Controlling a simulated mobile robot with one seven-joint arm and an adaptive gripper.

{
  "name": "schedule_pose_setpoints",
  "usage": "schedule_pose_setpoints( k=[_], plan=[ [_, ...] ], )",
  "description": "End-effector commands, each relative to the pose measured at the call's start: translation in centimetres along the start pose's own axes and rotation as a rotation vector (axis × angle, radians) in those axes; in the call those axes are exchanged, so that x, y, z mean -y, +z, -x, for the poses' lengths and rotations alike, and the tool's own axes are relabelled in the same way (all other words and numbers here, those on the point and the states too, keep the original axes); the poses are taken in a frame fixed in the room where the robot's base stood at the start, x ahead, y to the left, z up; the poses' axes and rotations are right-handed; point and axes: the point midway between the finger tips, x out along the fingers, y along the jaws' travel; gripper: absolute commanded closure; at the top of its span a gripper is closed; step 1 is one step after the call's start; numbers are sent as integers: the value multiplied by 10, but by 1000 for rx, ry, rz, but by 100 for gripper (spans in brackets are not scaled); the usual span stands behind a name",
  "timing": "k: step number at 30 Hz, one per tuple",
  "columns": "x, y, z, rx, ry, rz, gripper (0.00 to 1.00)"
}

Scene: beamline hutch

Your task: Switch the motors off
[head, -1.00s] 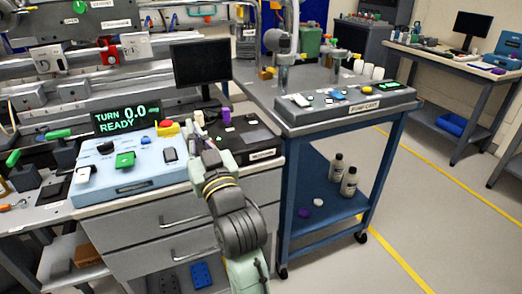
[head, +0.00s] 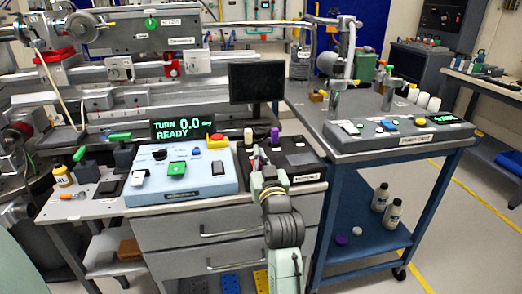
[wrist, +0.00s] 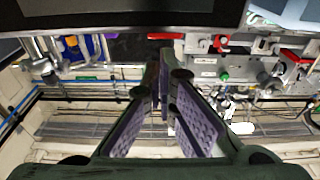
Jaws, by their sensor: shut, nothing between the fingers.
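A black control box (head: 300,157) stands on the bench right of the middle, with a white and a purple knob (head: 275,136) at its back and a front label too small to read surely. I cannot tell which control is for the motors. My gripper (head: 257,160) is shut and empty, at the black box's left part, hiding some of it. The wrist view shows its fingers (wrist: 165,115).
A small display (head: 183,130) reads TURN 0.0, READY. A dark monitor (head: 257,82) stands behind the boxes. A blue cart (head: 345,140) to the right carries another control panel (head: 405,129) and has bottles below. Bench drawers (head: 230,225) are under the boxes.

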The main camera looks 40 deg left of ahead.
Motion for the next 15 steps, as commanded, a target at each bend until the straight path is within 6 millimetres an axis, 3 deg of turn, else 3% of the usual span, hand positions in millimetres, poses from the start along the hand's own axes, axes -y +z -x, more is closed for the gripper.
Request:
schedule_pose_setpoints(
  k=[15],
  plan=[
    [0,11,4,-2,-1,-1,100]
  ],
)
